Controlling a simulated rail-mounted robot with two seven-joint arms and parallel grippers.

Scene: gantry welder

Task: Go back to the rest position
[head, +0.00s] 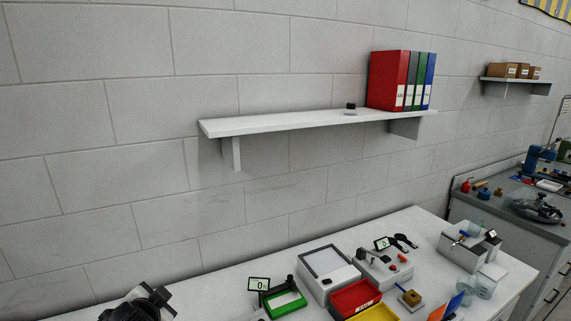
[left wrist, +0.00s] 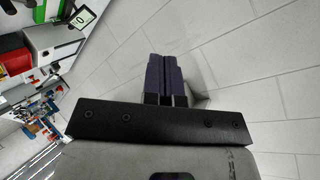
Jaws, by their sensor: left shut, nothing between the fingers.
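My left gripper (left wrist: 163,62) shows in the left wrist view with its dark fingers together and nothing between them. It is in free air in front of the white block wall, apart from the worktable. In the head view a black part of my left arm shows at the bottom left edge, over the near left end of the table; its fingertips cannot be made out there. My right gripper is in neither view.
A white worktable (head: 215,286) holds a red bin (head: 356,297), a green tray (head: 285,304), a small display (head: 258,284) and grey boxes. Above it a wall shelf (head: 270,122) carries binders (head: 388,80) and a small black object (head: 351,106). A grey bench stands at right.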

